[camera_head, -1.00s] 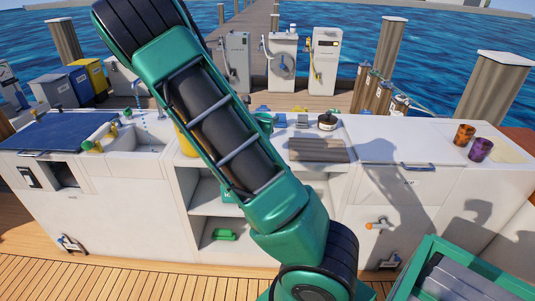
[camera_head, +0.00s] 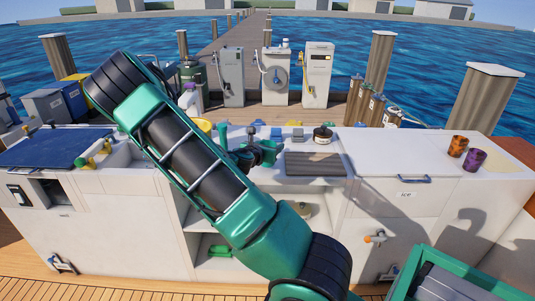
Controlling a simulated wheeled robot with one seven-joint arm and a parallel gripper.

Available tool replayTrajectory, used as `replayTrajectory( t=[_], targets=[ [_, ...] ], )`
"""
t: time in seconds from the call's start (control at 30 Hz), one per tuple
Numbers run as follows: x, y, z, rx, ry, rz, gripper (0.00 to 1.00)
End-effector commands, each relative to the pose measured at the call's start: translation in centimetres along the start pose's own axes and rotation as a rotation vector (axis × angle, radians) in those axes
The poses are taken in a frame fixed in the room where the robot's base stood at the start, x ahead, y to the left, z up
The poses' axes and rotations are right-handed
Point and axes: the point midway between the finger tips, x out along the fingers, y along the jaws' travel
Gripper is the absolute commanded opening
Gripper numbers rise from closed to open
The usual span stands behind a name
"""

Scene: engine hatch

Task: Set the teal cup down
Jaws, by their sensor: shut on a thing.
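The teal cup (camera_head: 267,151) shows small in the middle of the view, over the counter just left of the grey slatted board. My gripper (camera_head: 251,153), dark and partly hidden behind my green arm, is at the cup's left side and shut on it. The cup looks roughly upright. I cannot tell whether its base touches the counter (camera_head: 365,150) or hangs a little above it.
The slatted board (camera_head: 315,164) lies right of the cup, with a dark-lidded pot (camera_head: 322,138) behind it. Small blue, yellow and grey items line the counter's back. An orange cup (camera_head: 457,146) and a purple cup (camera_head: 474,160) stand at far right. The white top between is clear.

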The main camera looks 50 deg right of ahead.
Motion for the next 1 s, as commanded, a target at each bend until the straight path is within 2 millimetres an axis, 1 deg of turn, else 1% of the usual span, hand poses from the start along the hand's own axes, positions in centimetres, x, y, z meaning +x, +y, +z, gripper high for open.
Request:
replayTrajectory(
  t=[0.03,0.2,0.3,0.67,0.7,0.73,0.77,1.0],
  targets=[
    [0.2,-0.1,-0.7,-0.005,0.0,-0.002,0.24],
    [0.7,-0.1,-2.2,-0.004,0.0,-0.002,0.24],
    [0.8,-0.1,-2.5,-0.002,0.0,-0.001,0.24],
    [0.8,0.0,-2.8,-0.002,0.0,0.0,0.24],
    [0.8,0.0,-2.8,-0.001,0.0,0.0,0.64],
    [0.8,0.0,-2.8,-0.001,0.0,0.0,0.71],
    [0.8,0.0,-2.8,-0.001,0.0,0.0,0.73],
    [0.8,0.0,-2.7,-0.001,0.0,0.0,0.73]
  ],
)
